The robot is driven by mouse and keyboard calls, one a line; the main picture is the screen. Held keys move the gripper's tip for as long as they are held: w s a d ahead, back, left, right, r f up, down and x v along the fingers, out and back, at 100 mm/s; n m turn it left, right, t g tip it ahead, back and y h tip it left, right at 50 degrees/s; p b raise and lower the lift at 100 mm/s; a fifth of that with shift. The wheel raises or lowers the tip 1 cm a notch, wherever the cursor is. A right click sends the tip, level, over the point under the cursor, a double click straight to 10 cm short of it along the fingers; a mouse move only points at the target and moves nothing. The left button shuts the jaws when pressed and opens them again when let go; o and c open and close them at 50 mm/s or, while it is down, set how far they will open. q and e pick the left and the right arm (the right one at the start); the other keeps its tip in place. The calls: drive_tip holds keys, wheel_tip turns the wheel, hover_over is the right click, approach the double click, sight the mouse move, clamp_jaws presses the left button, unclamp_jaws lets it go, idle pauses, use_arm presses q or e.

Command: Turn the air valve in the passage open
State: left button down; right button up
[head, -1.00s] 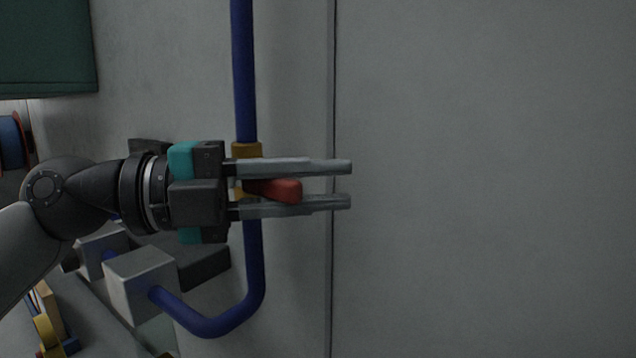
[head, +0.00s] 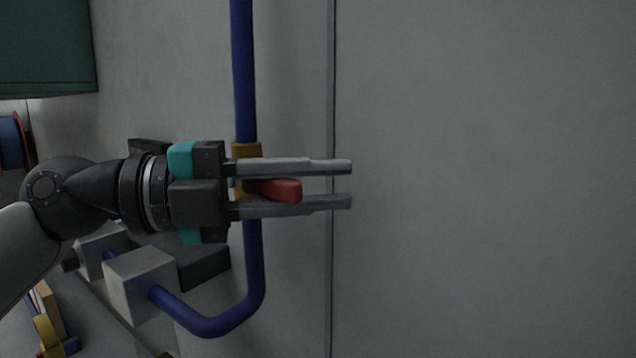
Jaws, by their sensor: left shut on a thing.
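The air valve has a brass-coloured body (head: 247,150) on a vertical blue pipe (head: 244,70) along the grey wall. Its red handle (head: 284,190) points to the right, across the pipe's line. My left gripper (head: 345,184) comes in from the left, with one finger above the red handle and one below it. It is shut on the handle, whose end lies short of the fingertips. The fingers hide part of the valve body. My right gripper is not in view.
Below the valve the blue pipe bends left into a pale grey block (head: 139,285). A dark green box (head: 45,45) is at the upper left. A blue reel (head: 11,142) is at the left edge. The wall to the right is bare.

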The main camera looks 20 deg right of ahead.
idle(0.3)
use_arm(q)
drive_tip(key=w+a+f+m+t+y+b, duration=0.5)
drive_tip(key=w+f+m+t+y+b, duration=0.1)
drive_tip(key=w+f+m+t+y, duration=0.1)
drive_tip(key=shift+a+f+m+t+y, duration=0.35)
drive_tip(key=shift+f+m+y, duration=0.55)
drive_tip(key=shift+y, duration=1)
drive_tip(key=shift+r, duration=0.15)
drive_tip(key=c, duration=0.7)
unclamp_jaws()
